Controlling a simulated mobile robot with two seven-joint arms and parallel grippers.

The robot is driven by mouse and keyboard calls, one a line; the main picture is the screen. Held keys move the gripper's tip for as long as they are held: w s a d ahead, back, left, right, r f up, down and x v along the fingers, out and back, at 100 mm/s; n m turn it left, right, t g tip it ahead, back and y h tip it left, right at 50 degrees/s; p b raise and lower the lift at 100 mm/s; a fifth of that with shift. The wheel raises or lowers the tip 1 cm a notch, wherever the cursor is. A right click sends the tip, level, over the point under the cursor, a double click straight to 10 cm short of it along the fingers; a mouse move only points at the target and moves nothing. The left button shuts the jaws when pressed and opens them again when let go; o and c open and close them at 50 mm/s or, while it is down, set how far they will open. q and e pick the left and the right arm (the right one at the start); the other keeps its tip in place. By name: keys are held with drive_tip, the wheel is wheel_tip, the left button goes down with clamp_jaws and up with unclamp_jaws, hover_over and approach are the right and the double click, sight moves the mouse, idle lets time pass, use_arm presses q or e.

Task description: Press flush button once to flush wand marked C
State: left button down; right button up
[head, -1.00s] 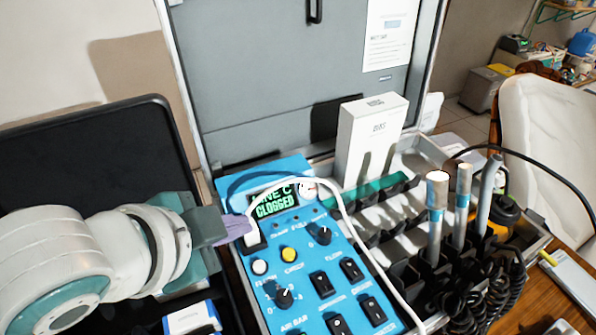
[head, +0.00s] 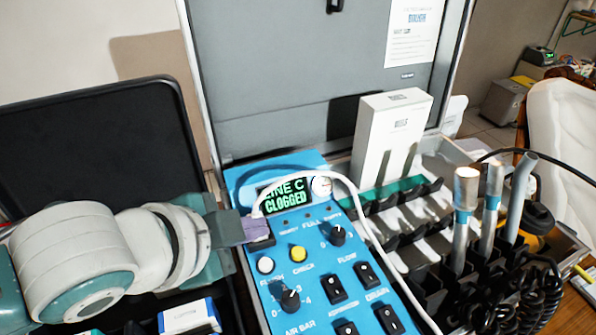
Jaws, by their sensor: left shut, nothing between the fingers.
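The blue control panel (head: 318,228) sits in the open case, with a lit display (head: 285,195) reading "LINE C CLOGGED". The white flush button (head: 265,264) is on the panel's left side, with a "FLUSH" label below it. A yellow button (head: 298,253) labelled "CHECK" is to its right. My left gripper (head: 257,230) is shut and empty, its purple-grey tips above and just behind the white button, apart from it in the picture. Several wands (head: 464,215) stand in a rack at the right; I cannot read their markings. My right gripper is not in view.
A white cable (head: 352,205) arcs over the panel close to my left fingertips. Knobs (head: 290,298) and black rocker switches (head: 334,290) fill the lower panel. A white box (head: 390,140) stands behind.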

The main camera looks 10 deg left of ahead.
use_arm(q)
drive_tip(key=b, duration=0.4)
hover_over(265, 264)
drive_tip(key=s, duration=0.1)
drive_tip(key=f, duration=0.4)
drive_tip(key=shift+s+a+f, duration=0.1)
drive_tip(key=shift+a+f, duration=0.15)
drive_tip(key=shift+f+b, duration=0.5)
drive_tip(key=shift+f, duration=0.4)
drive_tip(key=shift+f, duration=0.15)
drive_tip(key=shift+f, duration=0.3)
idle(0.3)
drive_tip(key=shift+f+b, duration=0.4)
drive_tip(key=shift+f, duration=0.05)
idle(0.6)
drive_tip(key=shift+r, duration=0.1)
drive_tip(key=shift+r+p, duration=0.75)
drive_tip(key=shift+p, duration=0.3)
drive_tip(key=shift+r, duration=0.1)
